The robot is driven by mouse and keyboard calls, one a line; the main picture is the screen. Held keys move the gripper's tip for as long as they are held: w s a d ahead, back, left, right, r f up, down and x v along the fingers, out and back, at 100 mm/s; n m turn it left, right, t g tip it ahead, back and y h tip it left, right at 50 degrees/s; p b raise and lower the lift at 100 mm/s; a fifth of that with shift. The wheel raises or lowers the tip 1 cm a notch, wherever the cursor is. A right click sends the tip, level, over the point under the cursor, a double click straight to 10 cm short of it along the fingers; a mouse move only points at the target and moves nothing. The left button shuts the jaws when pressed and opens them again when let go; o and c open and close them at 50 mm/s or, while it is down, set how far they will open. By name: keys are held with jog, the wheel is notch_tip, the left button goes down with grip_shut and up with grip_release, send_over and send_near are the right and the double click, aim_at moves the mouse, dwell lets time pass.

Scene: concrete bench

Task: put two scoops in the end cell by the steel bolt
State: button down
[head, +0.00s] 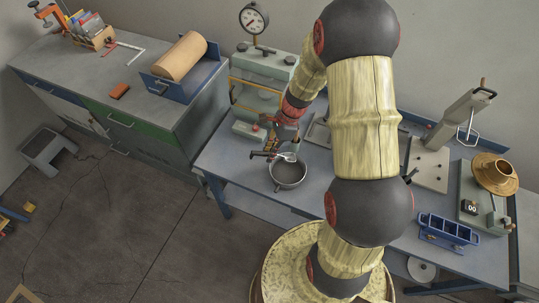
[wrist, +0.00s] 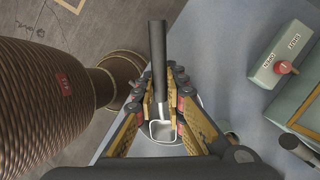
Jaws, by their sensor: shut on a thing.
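My gripper (head: 284,143) is shut on a scoop with a dark handle (wrist: 158,55) and a pale metal head (wrist: 162,131). The handle lies between the fingers (wrist: 160,88). A blue mould with several open cells (head: 448,231) sits at the bench's right front. I cannot make out the steel bolt beside it.
A grey press with a dial gauge (head: 254,20) stands behind the pan. A grey stand (head: 432,160) and a scale with a brown bowl (head: 493,174) are at the right.

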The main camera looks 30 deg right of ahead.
jog(key=shift+s+d+f+y+b, duration=0.2)
jog(key=shift+d+f+y+b, duration=0.25)
jog(key=shift+b, duration=0.6)
notch_tip(320, 180, down, 9)
jog(key=d+t+y+b, duration=0.1)
jog(key=y+b, duration=0.3)
jog(key=b, duration=0.6)
jog(key=shift+s+d+t, duration=0.3)
jog(key=shift+d+t, duration=0.1)
jog(key=shift+r, duration=0.15)
